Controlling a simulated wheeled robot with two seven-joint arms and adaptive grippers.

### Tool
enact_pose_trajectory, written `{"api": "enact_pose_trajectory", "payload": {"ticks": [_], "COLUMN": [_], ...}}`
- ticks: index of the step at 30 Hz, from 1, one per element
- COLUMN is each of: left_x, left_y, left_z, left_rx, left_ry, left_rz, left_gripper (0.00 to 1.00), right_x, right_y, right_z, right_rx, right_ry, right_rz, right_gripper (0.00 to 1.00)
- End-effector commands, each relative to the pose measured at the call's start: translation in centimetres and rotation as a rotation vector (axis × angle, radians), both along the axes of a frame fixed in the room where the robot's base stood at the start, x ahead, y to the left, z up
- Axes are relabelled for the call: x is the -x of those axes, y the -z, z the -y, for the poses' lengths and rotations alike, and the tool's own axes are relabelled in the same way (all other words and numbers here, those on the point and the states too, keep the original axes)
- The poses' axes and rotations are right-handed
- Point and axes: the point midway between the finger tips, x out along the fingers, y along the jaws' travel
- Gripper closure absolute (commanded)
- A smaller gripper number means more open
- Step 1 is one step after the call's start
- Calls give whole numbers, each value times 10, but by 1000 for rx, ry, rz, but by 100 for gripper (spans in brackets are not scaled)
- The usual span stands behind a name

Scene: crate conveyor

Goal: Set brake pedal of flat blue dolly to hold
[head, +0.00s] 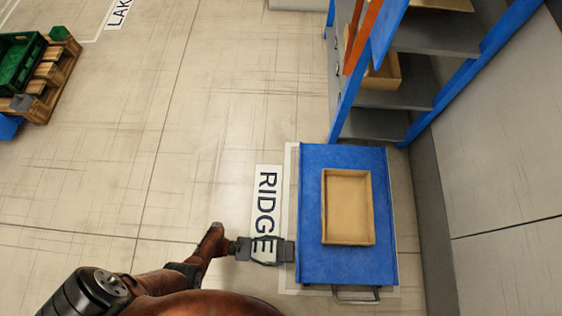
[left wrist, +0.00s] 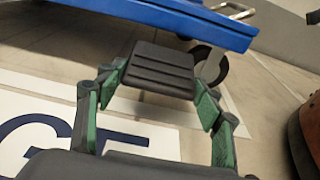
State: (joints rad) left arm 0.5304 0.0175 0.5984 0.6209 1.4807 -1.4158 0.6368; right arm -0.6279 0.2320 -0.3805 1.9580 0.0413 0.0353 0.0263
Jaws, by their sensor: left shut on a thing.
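The flat blue dolly (head: 308,210) stands on the floor at the lower right of the head view, with a cardboard tray (head: 326,205) on its deck. Its blue edge (left wrist: 180,20) crosses the top of the left wrist view. A dark ribbed brake pedal (left wrist: 160,70) sticks out from under that edge. My left gripper (head: 276,251) is at the dolly's left side, low near the floor. In the left wrist view its green-sided fingers (left wrist: 156,85) are on both sides of the pedal, shut on it. I cannot tell the pedal's setting. My right gripper is out of view.
A dark caster wheel (left wrist: 211,66) is behind the pedal. A metal handle (head: 357,294) is at the dolly's near end. A blue shelf rack (head: 345,110) stands beyond, a grey wall (head: 500,190) at right. Floor left of the RIDGE label (head: 267,190) is clear up to a pallet (head: 55,75).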

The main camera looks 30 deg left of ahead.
Motion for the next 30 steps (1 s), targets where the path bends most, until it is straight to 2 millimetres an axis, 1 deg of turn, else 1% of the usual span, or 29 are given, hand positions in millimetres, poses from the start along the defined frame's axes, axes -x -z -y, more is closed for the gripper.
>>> {"api": "enact_pose_trajectory", "payload": {"ticks": [5,17,18,25,30], "left_x": [-2,-2,-2,-1,0], "left_y": [1,1,1,1,1], "left_z": [-4,-4,-4,-4,-3], "left_rx": [4,6,6,7,7], "left_ry": [-7,-10,-10,-8,-8], "left_rz": [9,10,10,8,7], "left_gripper": [82,82,38,22,21], "right_x": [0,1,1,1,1], "right_y": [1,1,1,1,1], "right_z": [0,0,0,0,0], "right_rx": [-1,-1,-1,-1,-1], "right_ry": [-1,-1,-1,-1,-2], "right_rz": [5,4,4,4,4], "right_gripper": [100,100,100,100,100]}}
